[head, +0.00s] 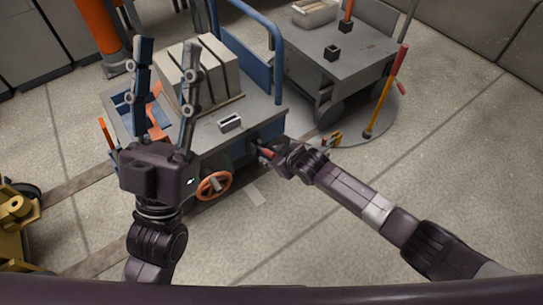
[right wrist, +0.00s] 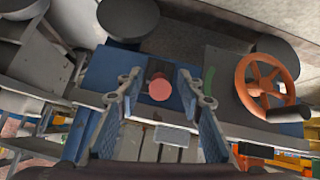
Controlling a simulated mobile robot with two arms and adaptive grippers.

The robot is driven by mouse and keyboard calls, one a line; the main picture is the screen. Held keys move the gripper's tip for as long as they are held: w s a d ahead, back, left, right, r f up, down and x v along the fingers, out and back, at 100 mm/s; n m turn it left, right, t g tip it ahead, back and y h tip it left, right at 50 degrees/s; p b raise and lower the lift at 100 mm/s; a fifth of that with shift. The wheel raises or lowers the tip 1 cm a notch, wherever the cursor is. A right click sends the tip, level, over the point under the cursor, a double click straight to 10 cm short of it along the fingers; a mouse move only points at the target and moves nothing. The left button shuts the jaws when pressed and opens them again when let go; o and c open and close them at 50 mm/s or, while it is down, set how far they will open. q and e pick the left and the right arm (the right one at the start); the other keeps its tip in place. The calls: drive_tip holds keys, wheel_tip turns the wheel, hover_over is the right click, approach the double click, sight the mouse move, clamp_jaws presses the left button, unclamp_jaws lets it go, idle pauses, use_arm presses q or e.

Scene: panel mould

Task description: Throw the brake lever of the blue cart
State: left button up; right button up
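The blue cart (head: 262,132) stands on rails in the head view, with a grey deck. A red lever knob (right wrist: 159,90) with a dark mount shows on its blue side panel (right wrist: 103,68) in the right wrist view. My right gripper (right wrist: 158,92) is open, with its fingers on either side of the knob and gaps visible. In the head view the right gripper (head: 268,152) is at the cart's side, its fingers partly hidden. My left gripper (head: 167,58) is open and empty, raised in front of the cart.
An orange handwheel (head: 214,185) is on the cart's side, left of my right gripper; it also shows in the wrist view (right wrist: 266,86). Grey blocks (head: 207,72) load the deck. A grey cart (head: 345,60) and a red-and-yellow lever (head: 385,92) stand right. Front floor is clear.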

idle(0.3)
clamp_jaws()
idle(0.3)
